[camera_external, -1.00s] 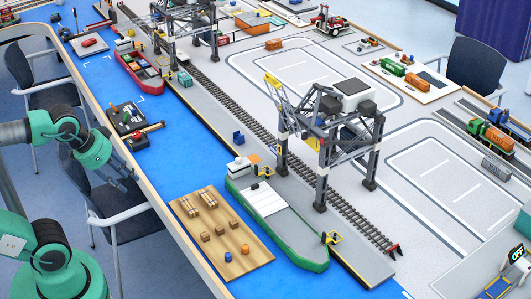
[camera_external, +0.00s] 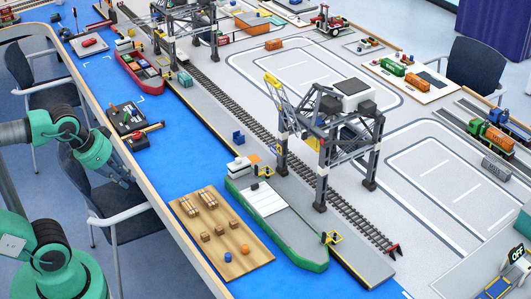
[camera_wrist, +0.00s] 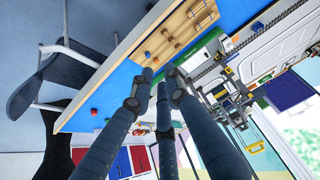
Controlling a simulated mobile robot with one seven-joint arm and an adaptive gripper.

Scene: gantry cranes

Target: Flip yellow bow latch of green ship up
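The green ship (camera_external: 285,217) with a grey deck lies on the blue water strip, beside the quay under the near gantry crane. A yellow latch (camera_external: 332,238) stands at its near end, the end away from the white bridge (camera_external: 238,165). Another yellow latch (camera_external: 266,171) is near the white bridge. Whether the latches are up or down is too small to tell. My gripper (camera_external: 130,178) is beyond the table's left edge, well apart from the ship. In the wrist view its dark fingers (camera_wrist: 160,77) are empty, with gaps between the tips.
A wooden raft (camera_external: 222,232) with crates and small barrels floats left of the green ship. The gantry crane (camera_external: 325,135) stands over the rails behind it. A dark tool platform (camera_external: 128,118) and red ship (camera_external: 138,72) lie farther back. Open blue water lies between.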

